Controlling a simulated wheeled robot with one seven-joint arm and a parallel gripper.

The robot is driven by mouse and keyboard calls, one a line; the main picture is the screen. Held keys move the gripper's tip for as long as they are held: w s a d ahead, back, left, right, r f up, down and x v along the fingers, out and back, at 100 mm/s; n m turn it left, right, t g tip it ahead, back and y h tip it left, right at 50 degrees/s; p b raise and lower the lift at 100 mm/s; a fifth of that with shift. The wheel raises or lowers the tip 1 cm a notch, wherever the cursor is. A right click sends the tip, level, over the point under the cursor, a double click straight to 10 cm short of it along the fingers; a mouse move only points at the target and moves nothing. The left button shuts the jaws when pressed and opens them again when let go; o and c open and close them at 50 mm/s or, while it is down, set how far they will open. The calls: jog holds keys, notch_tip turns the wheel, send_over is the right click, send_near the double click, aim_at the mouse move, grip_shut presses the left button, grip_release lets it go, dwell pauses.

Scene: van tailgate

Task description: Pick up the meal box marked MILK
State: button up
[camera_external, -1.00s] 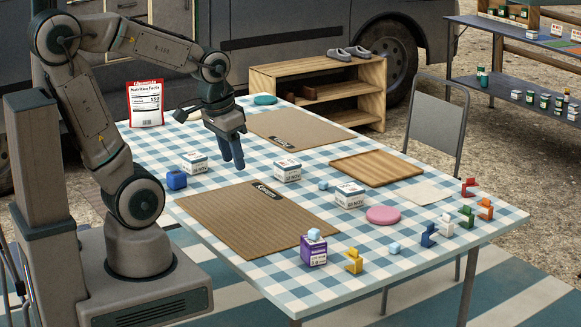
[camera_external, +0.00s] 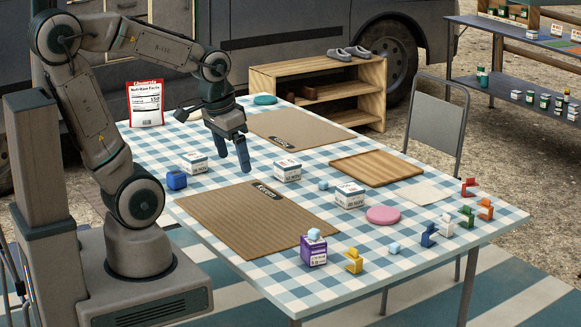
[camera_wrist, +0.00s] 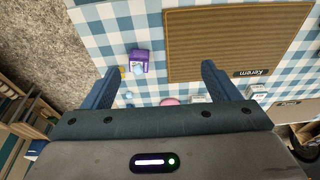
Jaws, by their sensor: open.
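Three white meal boxes with dark print stand on the checked table: one at the left (camera_external: 194,163), one in the middle (camera_external: 287,170) and one further right (camera_external: 350,196). Their print is too small to tell which says MILK. My gripper (camera_external: 234,163) is open and empty above the table, between the left and middle boxes in the external view. In the wrist view my gripper (camera_wrist: 162,82) shows its fingers wide apart. White boxes show there beyond the right finger (camera_wrist: 258,91) and partly behind my gripper (camera_wrist: 200,98).
A purple box (camera_external: 313,252) stands near the front edge. Ribbed mats (camera_external: 250,225), a wooden tray (camera_external: 376,168), a pink disc (camera_external: 383,215), a blue cube (camera_external: 176,180) and several coloured clips share the table. A red-and-white pack (camera_external: 146,105) stands at the back left.

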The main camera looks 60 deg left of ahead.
jog(key=w+a+r+n+b, duration=0.1)
jog(key=w+a+n, duration=0.15)
jog(key=w, duration=0.35)
jog(key=w+a+r+n+b, duration=0.1)
jog(key=w+a+r+n, duration=0.15)
jog(key=w, duration=0.45)
jog(key=n+g+y+b, duration=0.3)
jog(key=n+y, duration=0.2)
jog(key=n, duration=0.8)
send_over(288, 163)
jog(key=d, duration=0.5)
notch_tip(288, 163, down, 15)
jog(key=shift+t+h, duration=0.3)
jog(key=x, duration=0.7)
jog(key=shift+w+a+f, duration=0.15)
jog(key=shift+w+a, duration=0.05)
jog(key=shift+a, duration=0.05)
jog(key=x, duration=0.4)
jog(key=shift+s+a+f, duration=0.2)
jog(key=shift+s, duration=0.15)
jog(key=shift+w+a+f, duration=0.1)
jog(key=shift+a+f, duration=0.1)
jog(key=shift+f, duration=0.2)
jog(key=c, duration=1.1)
